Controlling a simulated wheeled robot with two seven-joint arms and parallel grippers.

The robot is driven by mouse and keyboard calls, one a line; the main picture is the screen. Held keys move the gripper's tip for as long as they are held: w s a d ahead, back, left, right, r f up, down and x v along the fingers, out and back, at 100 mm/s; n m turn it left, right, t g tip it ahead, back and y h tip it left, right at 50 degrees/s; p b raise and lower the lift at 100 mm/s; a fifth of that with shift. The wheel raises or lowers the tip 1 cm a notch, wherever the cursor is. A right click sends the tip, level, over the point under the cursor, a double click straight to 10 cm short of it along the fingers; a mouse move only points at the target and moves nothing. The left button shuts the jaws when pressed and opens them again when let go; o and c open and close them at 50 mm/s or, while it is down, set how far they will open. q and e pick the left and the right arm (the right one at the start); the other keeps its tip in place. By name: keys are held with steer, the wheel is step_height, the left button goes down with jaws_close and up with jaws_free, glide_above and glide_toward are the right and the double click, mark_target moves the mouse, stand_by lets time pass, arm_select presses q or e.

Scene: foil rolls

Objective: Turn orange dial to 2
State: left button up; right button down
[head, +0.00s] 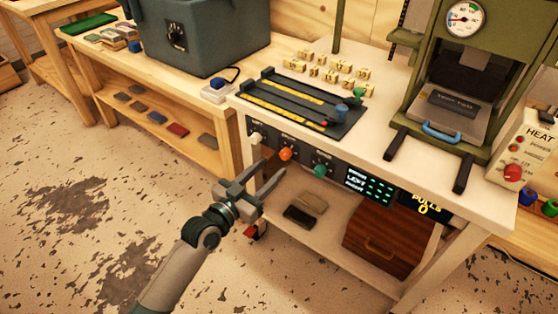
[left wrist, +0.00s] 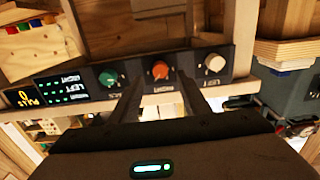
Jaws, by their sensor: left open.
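The orange dial (head: 286,153) sits on the dark control strip on the front of the white bench, between a white dial (head: 257,136) and a green dial (head: 320,170). In the left wrist view the orange dial (left wrist: 160,71) shows between and beyond my fingers. Its setting is too small to read. My left gripper (head: 277,182) is open and empty, in front of and below the orange dial, apart from it. It also shows in the left wrist view (left wrist: 165,95). My right gripper is not in view.
A lit display (head: 370,187) is right of the dials on the strip. The bench top (head: 375,145) holds a dark rail fixture (head: 300,100) and a green press (head: 435,75). A brown box (head: 385,232) stands on the lower shelf. The floor in front is clear.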

mark_target(283, 157)
arm_select(q)
steer(key=shift+x, duration=2.65)
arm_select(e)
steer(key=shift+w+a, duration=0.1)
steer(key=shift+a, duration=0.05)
arm_select(q)
steer(key=c, duration=1.1)
steer(key=shift+o, duration=0.2)
